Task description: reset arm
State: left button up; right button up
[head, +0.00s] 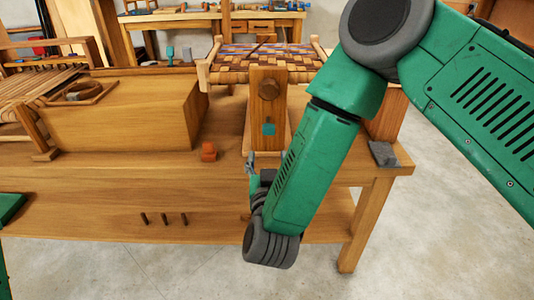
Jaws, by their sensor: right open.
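My right arm comes in from the upper right and hangs bent in front of the workbench (100,180). My right gripper (251,164) is at the bench's front edge, partly hidden behind my own wrist. It is open, and I see nothing held in it. Its fingers are small and point away from me, below a wooden upright block (266,82) with a round knob. Only a green piece of my left arm shows at the left edge; my left gripper is out of view. The woven bark seat (262,66) rests at the back of the bench, beyond my right gripper.
A large wooden box (110,118) stands on the bench at left. A small orange object (208,151) lies near the middle, and a grey block (382,153) sits at the right corner. Floor at front right is clear. Another bench (210,15) stands behind.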

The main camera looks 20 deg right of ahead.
dwell(0.3)
jog(key=s+d+f+n+g+y, duration=0.25)
jog(key=s+f+g, duration=0.2)
jog(key=f, duration=0.45)
jog(key=s+d+f+n+g+y, duration=0.1)
jog(key=s+f+g+y, duration=0.2)
jog(key=s+f, duration=0.45)
jog(key=s+d+f+g, duration=0.3)
jog(key=s, duration=0.4)
jog(key=s+d+f+g, duration=0.3)
jog(key=s, duration=0.4)
jog(key=s+d+f+g, duration=0.3)
jog(key=s, duration=0.3)
jog(key=shift+s+d, duration=0.25)
jog(key=shift+s, duration=0.15)
jog(key=shift+w+f+h, duration=0.1)
jog(key=shift+w+h, duration=0.05)
jog(key=shift+h, duration=0.1)
